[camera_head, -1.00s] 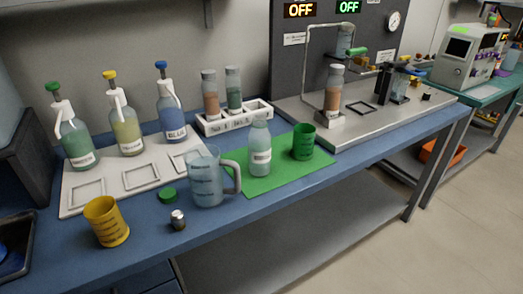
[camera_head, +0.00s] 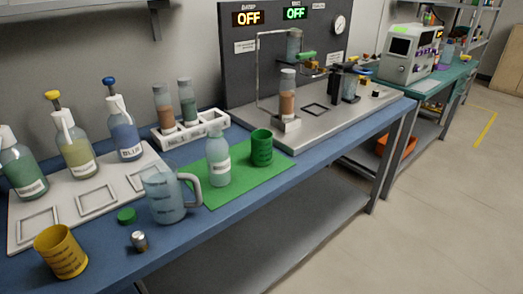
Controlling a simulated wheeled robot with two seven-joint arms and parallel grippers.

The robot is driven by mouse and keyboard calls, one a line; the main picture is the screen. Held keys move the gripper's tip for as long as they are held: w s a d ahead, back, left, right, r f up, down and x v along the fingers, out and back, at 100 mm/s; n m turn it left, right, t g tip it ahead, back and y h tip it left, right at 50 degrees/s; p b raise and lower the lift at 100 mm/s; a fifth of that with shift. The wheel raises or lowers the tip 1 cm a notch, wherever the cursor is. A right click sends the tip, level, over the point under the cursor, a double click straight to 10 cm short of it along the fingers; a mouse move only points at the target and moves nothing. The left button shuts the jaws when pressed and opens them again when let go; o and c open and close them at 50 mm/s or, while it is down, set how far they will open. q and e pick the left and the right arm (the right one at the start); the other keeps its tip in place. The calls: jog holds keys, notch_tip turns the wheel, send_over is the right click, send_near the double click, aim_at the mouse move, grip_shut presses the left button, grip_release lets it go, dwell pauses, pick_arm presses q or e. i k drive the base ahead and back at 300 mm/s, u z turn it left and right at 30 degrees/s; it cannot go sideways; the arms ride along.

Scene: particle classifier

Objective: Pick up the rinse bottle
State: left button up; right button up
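A pale blue-grey bottle with a white label (camera_head: 217,160) stands upright on a green mat (camera_head: 258,180). Three squeeze bottles with bent white spouts stand on a white tray (camera_head: 62,216) at the left: a green one (camera_head: 20,170), a yellow one with a yellow tip (camera_head: 74,145) and a blue one with a blue tip (camera_head: 122,130). I cannot read which bottle is the rinse bottle. Neither of my grippers is in view, and nothing is being held.
A clear jug (camera_head: 165,200), green cap (camera_head: 126,215), small metal piece (camera_head: 139,241) and yellow cup (camera_head: 61,252) crowd the front. A green cup (camera_head: 262,148) stands beside the labelled bottle. Behind are a vial rack (camera_head: 190,130) and a metal apparatus base (camera_head: 320,115). The floor (camera_head: 440,210) is clear at right.

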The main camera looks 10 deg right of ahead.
aim_at(217, 149)
jog(key=z, duration=2)
jog(key=i, duration=2.3)
jog(key=u, duration=3.15)
jog(key=i, duration=0.55)
jog(key=u, duration=0.05)
